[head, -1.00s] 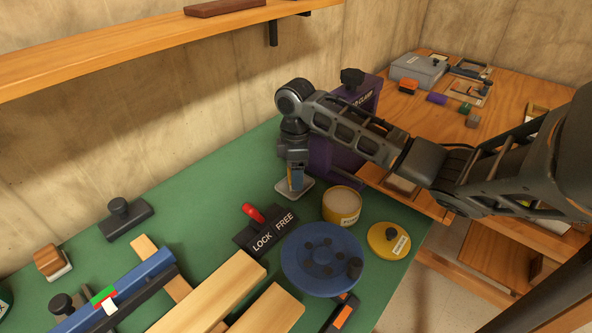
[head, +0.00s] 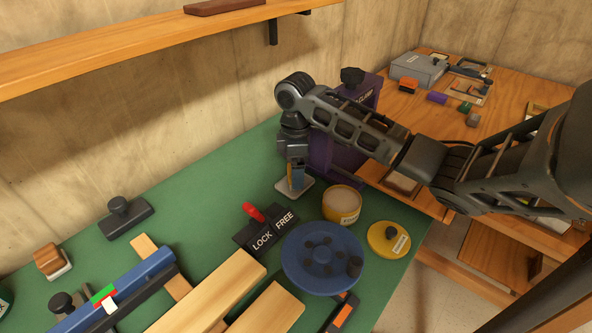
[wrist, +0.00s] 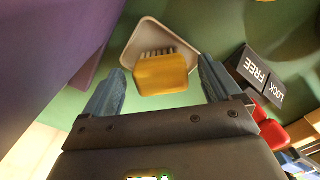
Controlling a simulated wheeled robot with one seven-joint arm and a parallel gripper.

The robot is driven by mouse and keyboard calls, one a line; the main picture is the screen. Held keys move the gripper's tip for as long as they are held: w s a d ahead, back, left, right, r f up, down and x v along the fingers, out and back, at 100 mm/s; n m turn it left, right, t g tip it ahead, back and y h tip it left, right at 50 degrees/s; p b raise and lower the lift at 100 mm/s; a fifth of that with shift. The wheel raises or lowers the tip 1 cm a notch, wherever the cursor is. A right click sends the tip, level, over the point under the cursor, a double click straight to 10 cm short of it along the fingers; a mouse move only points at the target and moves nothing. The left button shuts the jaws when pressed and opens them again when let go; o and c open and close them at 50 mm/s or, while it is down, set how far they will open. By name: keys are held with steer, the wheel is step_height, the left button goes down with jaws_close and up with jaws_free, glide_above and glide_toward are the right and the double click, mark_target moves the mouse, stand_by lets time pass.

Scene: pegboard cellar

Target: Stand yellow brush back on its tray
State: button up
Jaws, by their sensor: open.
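The yellow brush (wrist: 162,74) is at the light grey tray (wrist: 135,45), and its pale bristles show on the side away from my gripper. In the wrist view the brush overlaps the tray's near part; I cannot tell how firmly it stands there. My gripper (wrist: 161,80) is open, with one blue finger on each side of the brush and a visible gap to both. In the head view my gripper (head: 296,176) points down over the tray (head: 306,186), and the brush is mostly hidden behind the fingers.
A black LOCK/FREE block (head: 263,236) with a red lever lies in front. A yellow tin (head: 342,207), a blue disc (head: 322,258) and a yellow lid (head: 389,240) stand to the right. A purple clamp box (head: 325,158) is close behind my gripper.

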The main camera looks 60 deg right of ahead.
step_height(320, 180, up, 11)
stand_by(0.3)
